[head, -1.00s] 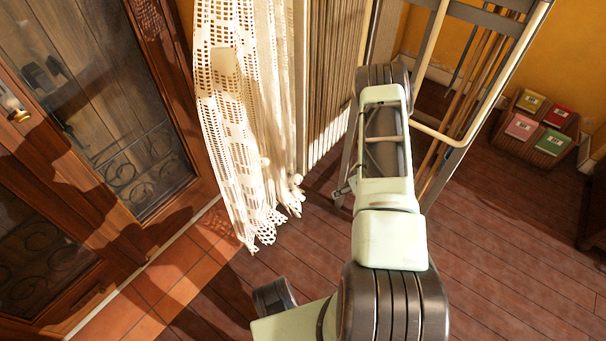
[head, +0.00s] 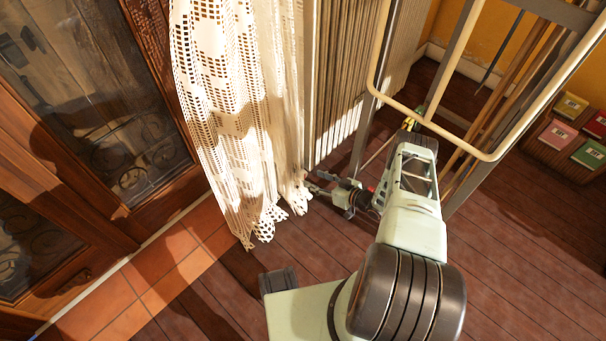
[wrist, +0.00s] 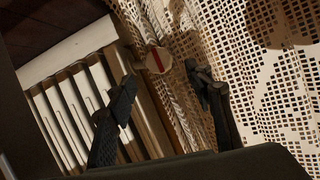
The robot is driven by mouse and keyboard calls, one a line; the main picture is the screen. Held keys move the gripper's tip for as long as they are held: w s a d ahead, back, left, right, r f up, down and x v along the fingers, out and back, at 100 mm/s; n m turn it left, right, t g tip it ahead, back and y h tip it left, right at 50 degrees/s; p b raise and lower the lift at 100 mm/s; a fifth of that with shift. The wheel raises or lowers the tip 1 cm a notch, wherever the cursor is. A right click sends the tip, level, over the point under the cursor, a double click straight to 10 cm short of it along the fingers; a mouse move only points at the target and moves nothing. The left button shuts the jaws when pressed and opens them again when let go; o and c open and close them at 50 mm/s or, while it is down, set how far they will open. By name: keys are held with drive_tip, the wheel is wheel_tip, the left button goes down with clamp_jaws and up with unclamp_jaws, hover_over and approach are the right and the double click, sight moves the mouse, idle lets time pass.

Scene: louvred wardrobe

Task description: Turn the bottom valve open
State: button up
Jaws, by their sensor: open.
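A round pale knob with a red stripe (wrist: 158,60), which looks like the valve, shows in the wrist view between the radiator and the lace curtain. My gripper (wrist: 164,84) is open there, its two dark fingers apart. The knob appears beyond the fingertips, in the gap between them; I see no contact. In the head view my gripper (head: 316,184) is low near the floor, beside the curtain's bottom edge. The valve cannot be made out in the head view.
A lace curtain (head: 235,110) hangs left of my gripper, close to one finger. A ribbed radiator (head: 345,70) stands behind. A glazed wooden door (head: 100,90) is at left. Floor (head: 520,260) at lower right is clear.

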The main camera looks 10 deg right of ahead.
sight(303, 177)
drive_tip(key=b+x, duration=0.2)
drive_tip(key=x, duration=0.6)
drive_tip(key=shift+f, duration=0.1)
drive_tip(key=shift+c, duration=0.2)
drive_tip(key=shift+d, duration=0.1)
drive_tip(key=c, duration=1.1)
drive_tip(key=shift+s+n, duration=0.1)
drive_tip(key=shift+n, duration=0.2)
drive_tip(key=n+t+h, duration=0.1)
drive_tip(key=n+h, duration=0.1)
drive_tip(key=n, duration=0.1)
drive_tip(key=shift+n+t, duration=0.4)
drive_tip(key=n+t+h, duration=0.1)
drive_tip(key=n, duration=0.2)
drive_tip(key=shift+f+t+h, duration=0.1)
drive_tip(key=shift+t+h, duration=0.2)
drive_tip(key=shift+n+t, duration=0.5)
drive_tip(key=shift+n, duration=0.5)
